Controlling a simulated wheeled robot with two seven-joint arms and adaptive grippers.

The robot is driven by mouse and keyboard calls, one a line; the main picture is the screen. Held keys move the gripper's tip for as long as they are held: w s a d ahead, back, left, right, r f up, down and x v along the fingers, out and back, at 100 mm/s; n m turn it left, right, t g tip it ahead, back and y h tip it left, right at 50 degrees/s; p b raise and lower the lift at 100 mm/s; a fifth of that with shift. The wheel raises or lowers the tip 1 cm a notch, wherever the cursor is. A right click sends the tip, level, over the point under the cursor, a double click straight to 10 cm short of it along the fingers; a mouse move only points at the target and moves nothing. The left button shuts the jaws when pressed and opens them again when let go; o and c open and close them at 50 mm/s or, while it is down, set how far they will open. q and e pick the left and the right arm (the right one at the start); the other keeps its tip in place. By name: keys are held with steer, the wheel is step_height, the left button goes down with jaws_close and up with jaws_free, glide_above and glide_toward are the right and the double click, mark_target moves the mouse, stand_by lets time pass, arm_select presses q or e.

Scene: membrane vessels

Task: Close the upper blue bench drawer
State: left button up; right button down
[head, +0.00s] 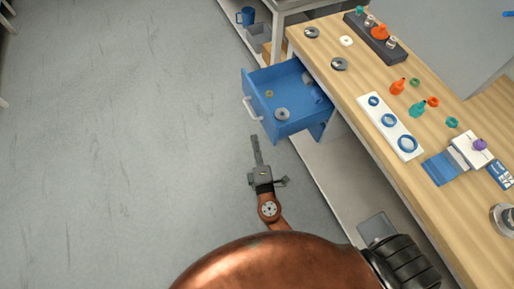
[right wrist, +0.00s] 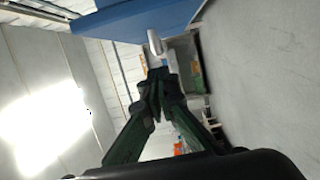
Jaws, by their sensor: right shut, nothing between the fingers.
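The upper blue bench drawer (head: 293,121) stands pulled out from under the wooden bench, with a light handle (head: 252,108) on its front. A few small ring-like parts lie inside it. My right gripper (head: 254,140) is shut and empty, just in front of the drawer's near front corner in the head view. In the right wrist view, the shut fingertips (right wrist: 158,76) point toward the drawer's pale handle (right wrist: 155,43), with the blue drawer (right wrist: 130,20) above. I cannot tell whether they touch. My left gripper is not in view.
The wooden bench top (head: 350,75) holds a white tray (head: 402,146) with blue rings, a dark rack (head: 398,54), and small orange and teal vessels. A blue mug (head: 246,15) stands on a low shelf at the back. The grey floor (head: 130,130) at left is clear.

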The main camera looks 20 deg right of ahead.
steer(key=w+d, duration=0.4)
steer(key=d, duration=0.1)
steer(key=shift+w, duration=0.3)
